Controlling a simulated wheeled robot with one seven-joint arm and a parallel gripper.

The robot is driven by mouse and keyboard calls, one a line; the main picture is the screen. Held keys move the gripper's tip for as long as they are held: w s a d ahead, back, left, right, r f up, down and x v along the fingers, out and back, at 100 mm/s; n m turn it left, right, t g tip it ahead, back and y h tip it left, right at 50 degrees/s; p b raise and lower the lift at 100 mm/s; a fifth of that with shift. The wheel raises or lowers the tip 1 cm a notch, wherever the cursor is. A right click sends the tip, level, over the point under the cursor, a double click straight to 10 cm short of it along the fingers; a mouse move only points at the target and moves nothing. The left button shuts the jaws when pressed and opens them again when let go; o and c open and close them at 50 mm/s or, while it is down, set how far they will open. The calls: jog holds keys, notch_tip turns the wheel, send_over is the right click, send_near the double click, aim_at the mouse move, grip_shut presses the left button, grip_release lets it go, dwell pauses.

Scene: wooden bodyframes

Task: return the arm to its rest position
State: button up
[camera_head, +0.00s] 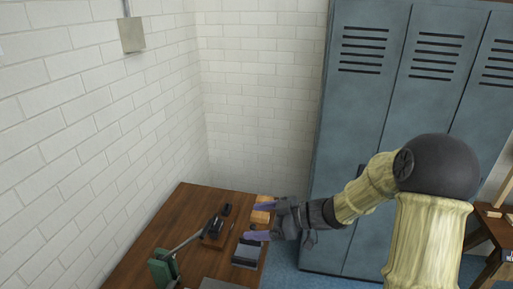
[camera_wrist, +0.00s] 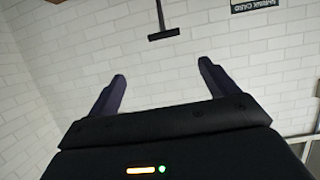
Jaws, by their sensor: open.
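My arm reaches from the lower right of the head view toward the left. My gripper (camera_head: 255,221) is at its end, over the right edge of a wooden table. Its two purple fingers are spread apart with nothing between them. In the wrist view my gripper (camera_wrist: 163,80) is open and empty, and white brick wall fills the space beyond the fingers. Part of the table below the gripper is hidden by the fingers and wrist.
The wooden table (camera_head: 197,199) carries a dark grey block (camera_head: 246,254), a light wooden block (camera_head: 262,210), small black items and a green tool (camera_head: 163,268). Blue lockers (camera_head: 345,110) stand behind my arm. Another wooden table (camera_head: 490,234) is at the right. White brick walls close the left and back.

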jog(key=w+d+f+m+t+h+b, duration=0.15)
jog(key=d+f+m+t+h, duration=0.3)
jog(key=d+m+h, duration=0.55)
jog(key=s+d+f+m+g+h+b, duration=0.1)
jog(key=s+d+m+g, duration=0.1)
jog(key=s, duration=0.6)
jog(key=s+d+f+m+g+h, duration=0.2)
jog(key=s+m+g, duration=0.1)
jog(key=s, duration=0.6)
jog(key=shift+s+f+h+b, duration=0.2)
jog(key=shift+h+b, duration=0.1)
jog(key=shift+b, duration=0.05)
jog(key=shift+s, duration=0.1)
